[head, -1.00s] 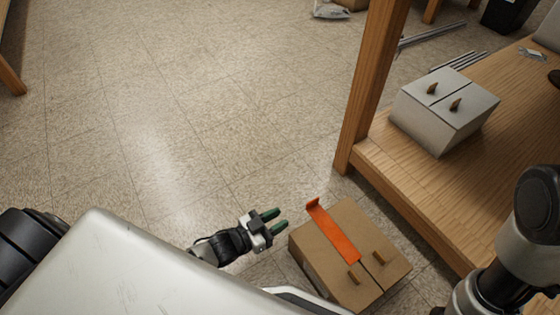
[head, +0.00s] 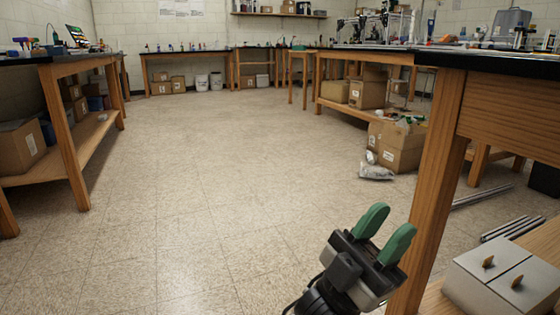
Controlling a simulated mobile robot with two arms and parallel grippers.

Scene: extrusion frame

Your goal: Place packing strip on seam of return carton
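My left gripper (head: 391,222) is raised in the lower middle of the head view, in front of a wooden bench leg. Its two green fingers are apart with nothing between them. A grey box (head: 484,288) with a seam and two small brown tabs on top stands at the lower right, on the bench's low shelf. My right gripper is not in view.
The wooden bench leg (head: 432,185) rises close beside my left gripper. Metal bars (head: 512,228) lie behind the grey box. Brown cartons (head: 396,150) and a plastic bag (head: 376,172) sit on the floor further back. The tiled floor (head: 220,180) is clear.

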